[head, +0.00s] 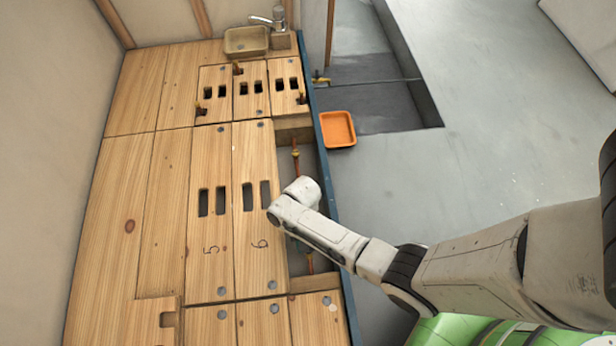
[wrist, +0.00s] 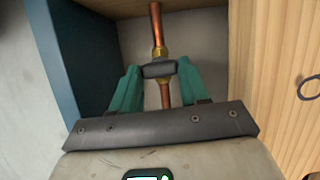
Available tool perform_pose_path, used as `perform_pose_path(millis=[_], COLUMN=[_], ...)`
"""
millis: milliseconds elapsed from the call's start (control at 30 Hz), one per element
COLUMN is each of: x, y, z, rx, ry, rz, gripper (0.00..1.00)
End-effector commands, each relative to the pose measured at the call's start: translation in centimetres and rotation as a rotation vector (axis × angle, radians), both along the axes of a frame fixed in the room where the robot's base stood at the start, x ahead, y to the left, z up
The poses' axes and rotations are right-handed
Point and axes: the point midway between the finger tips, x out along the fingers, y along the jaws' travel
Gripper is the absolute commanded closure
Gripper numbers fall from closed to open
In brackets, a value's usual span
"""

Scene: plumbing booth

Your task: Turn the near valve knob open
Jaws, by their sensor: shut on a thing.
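In the wrist view, a dark grey valve knob (wrist: 159,70) sits on a brass fitting in line with a copper pipe (wrist: 156,25). My gripper (wrist: 158,74) has its two teal fingers on either side of the knob, shut on it. The knob bar lies roughly crosswise to the pipe.
Wooden floor panels (head: 260,215) with slots lie left of the bay. A blue edge beam (head: 323,165) bounds it on the right; it also shows in the wrist view (wrist: 68,60). An orange tray (head: 338,146) lies on the grey floor beyond. A sink (head: 246,41) stands at the back.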

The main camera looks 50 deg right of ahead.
Motion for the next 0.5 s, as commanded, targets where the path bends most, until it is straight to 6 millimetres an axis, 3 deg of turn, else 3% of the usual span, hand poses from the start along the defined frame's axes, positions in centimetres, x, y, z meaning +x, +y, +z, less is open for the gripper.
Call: perform_pose_path(millis=[500], x=[0.27], y=[0.36], z=[0.18], rx=[-0.001], ry=[0.001], rz=[0.406], gripper=[0.86])
